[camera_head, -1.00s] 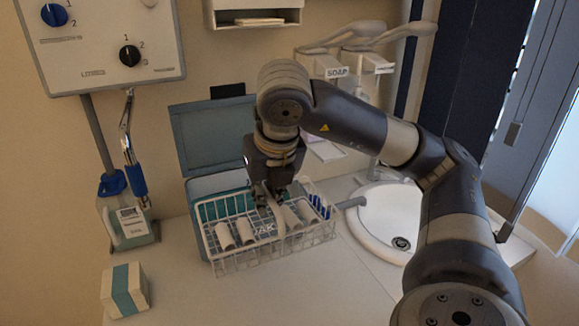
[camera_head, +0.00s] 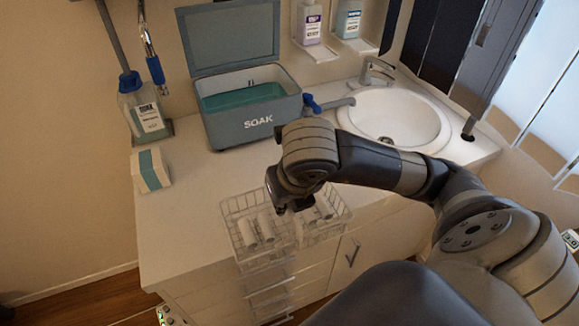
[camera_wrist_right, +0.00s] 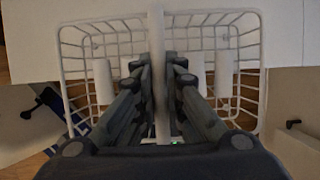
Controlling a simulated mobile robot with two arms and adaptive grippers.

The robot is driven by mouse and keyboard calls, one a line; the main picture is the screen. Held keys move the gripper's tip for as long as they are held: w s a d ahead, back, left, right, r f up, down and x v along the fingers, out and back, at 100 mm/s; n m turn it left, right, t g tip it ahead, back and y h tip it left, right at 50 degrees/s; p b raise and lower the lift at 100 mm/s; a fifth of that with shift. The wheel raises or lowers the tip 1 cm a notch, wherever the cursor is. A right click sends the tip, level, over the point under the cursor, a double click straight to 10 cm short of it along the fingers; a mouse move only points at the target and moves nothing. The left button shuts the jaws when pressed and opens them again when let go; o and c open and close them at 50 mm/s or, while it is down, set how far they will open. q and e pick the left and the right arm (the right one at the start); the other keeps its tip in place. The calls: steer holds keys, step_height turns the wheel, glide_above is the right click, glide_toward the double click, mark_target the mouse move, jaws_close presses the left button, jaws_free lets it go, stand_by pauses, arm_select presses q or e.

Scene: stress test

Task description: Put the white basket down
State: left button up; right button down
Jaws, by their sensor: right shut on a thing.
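The white wire basket (camera_head: 231,212) hangs below my right gripper (camera_head: 297,206), at the counter's front edge in the head view. It holds several white cylinders (camera_head: 265,224). In the right wrist view my right gripper (camera_wrist_right: 157,62) is shut on the upright handle (camera_wrist_right: 156,25) in the middle of the basket (camera_wrist_right: 262,62). Cylinders lie on both sides of the handle. The basket looks roughly level. Its underside is hidden, and I cannot tell how much of it is over the counter. My left gripper is not in view.
The open SOAK box (camera_head: 230,131) with teal liquid stands at the back of the counter (camera_head: 190,210). A sink (camera_head: 395,117) lies to its right. A white and teal carton (camera_head: 151,169) stands at the left. The counter between carton and basket is clear.

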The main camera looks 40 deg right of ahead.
steer(key=w+b, duration=0.1)
steer(key=w+d+f+b, duration=0.1)
steer(key=b, duration=0.1)
steer(key=shift+w+d, duration=0.25)
steer(key=w+d+f+p, duration=0.4)
steer(key=w+d+p, duration=0.1)
steer(key=w, duration=0.6)
steer(key=shift+w+d, duration=0.2)
steer(key=shift+d, duration=0.7)
steer(key=shift+f, duration=0.15)
steer(key=shift+f, duration=0.15)
steer(key=c, duration=1.7)
jaws_free()
